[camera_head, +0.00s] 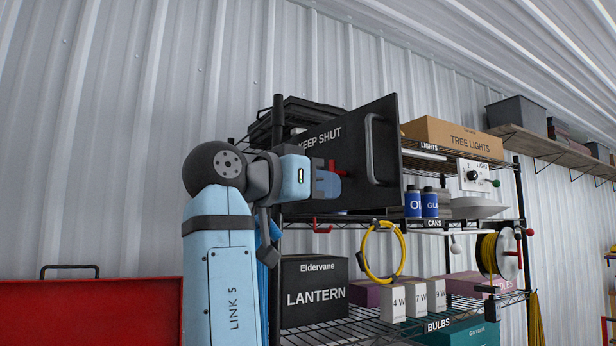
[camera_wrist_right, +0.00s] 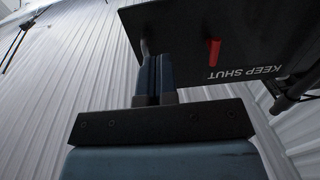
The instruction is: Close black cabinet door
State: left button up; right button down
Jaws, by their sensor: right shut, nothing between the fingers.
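The black cabinet door (camera_head: 350,135), marked KEEP SHUT, stands swung out at an angle from the shelf unit. It has a dark bar handle (camera_head: 376,150) near its right edge and a small red piece on its face. My right gripper (camera_head: 335,184) is shut and empty in front of the door's lower left part. In the right wrist view its fingers (camera_wrist_right: 156,65) are pressed together beside the door panel (camera_wrist_right: 245,30), with the red piece (camera_wrist_right: 214,52) to their right. I cannot tell whether the fingertips touch the door. The cabinet's inside is hidden. My left gripper is not in view.
A wire shelf holds blue cans (camera_head: 421,204), a lantern box (camera_head: 315,292), a yellow cable loop (camera_head: 383,252) and a tree lights box (camera_head: 452,136). A red chest (camera_head: 90,312) stands at the lower left. The wall area above it is clear.

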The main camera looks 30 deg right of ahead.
aim_at(374, 192)
jog(key=d+p, duration=0.1)
jog(key=d, duration=0.2)
jog(key=w+d+p, duration=0.1)
jog(key=d, duration=0.3)
jog(key=shift+w+d+r, duration=0.1)
jog(key=shift+w+d, duration=0.05)
jog(key=shift+w, duration=0.05)
jog(key=shift+d, duration=0.4)
